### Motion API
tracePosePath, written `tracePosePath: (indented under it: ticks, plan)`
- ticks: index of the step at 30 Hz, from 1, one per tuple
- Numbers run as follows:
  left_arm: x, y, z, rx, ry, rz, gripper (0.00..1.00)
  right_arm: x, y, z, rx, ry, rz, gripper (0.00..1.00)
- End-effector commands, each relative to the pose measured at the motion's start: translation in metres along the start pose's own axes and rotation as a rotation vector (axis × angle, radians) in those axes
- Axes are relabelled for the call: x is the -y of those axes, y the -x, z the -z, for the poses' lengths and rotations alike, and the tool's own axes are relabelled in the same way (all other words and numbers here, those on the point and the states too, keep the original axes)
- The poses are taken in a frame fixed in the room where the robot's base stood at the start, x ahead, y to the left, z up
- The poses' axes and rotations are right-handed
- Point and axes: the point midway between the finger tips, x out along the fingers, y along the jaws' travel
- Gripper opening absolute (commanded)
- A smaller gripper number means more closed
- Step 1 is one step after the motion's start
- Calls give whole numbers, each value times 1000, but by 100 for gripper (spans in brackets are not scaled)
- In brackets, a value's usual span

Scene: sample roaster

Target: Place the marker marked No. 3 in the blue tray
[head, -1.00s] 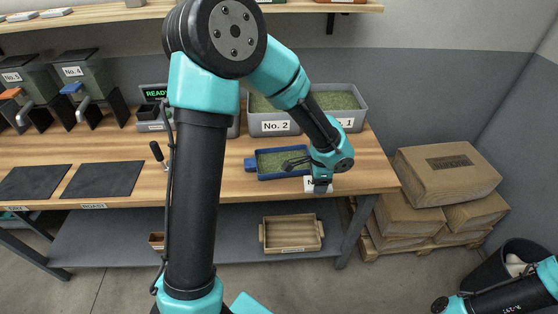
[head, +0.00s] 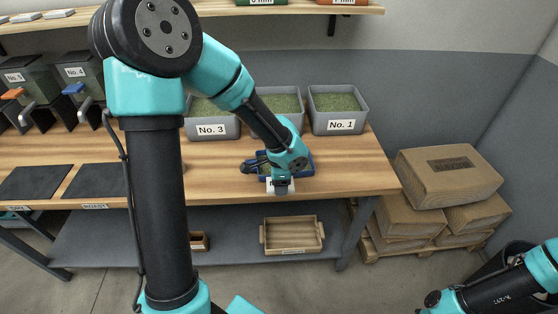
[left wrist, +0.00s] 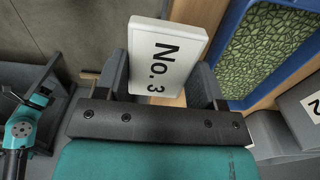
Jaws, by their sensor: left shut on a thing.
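My left gripper (head: 281,178) is shut on the white marker (head: 279,190), whose "No. 3" label reads clearly in the left wrist view (left wrist: 165,55). In the head view it holds the marker at the front side of the blue tray (head: 309,165), near the bench's front edge. The tray holds green beans and is partly hidden behind my left gripper and wrist. In the left wrist view the tray's blue rim (left wrist: 226,42) lies to the right of the marker, apart from it in the picture. My right arm shows at the lower right, but its gripper is out of view.
Grey bins labelled No. 3 (head: 211,129) and No. 1 (head: 341,125) stand behind the tray, with another bin between them, its label hidden by my arm. Dark mats (head: 95,180) lie on the left. A wooden crate (head: 291,236) is on the lower shelf. Boxes (head: 450,175) stand at right.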

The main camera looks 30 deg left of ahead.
Motion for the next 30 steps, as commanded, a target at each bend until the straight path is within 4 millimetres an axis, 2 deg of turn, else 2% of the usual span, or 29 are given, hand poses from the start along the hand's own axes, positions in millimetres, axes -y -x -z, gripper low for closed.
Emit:
tracePosePath:
  ticks: [12,18,22,30]
  plan:
    - [88,-9,4,-2,4,1,40,0,0,0,0,0,0,43]
    - [122,-12,5,-1,3,0,40,0,0,0,0,0,0,43]
    - [130,-12,5,-1,1,1,40,0,0,0,0,0,0,43]
    - [130,-12,5,-1,1,0,40,0,0,0,0,0,0,43]
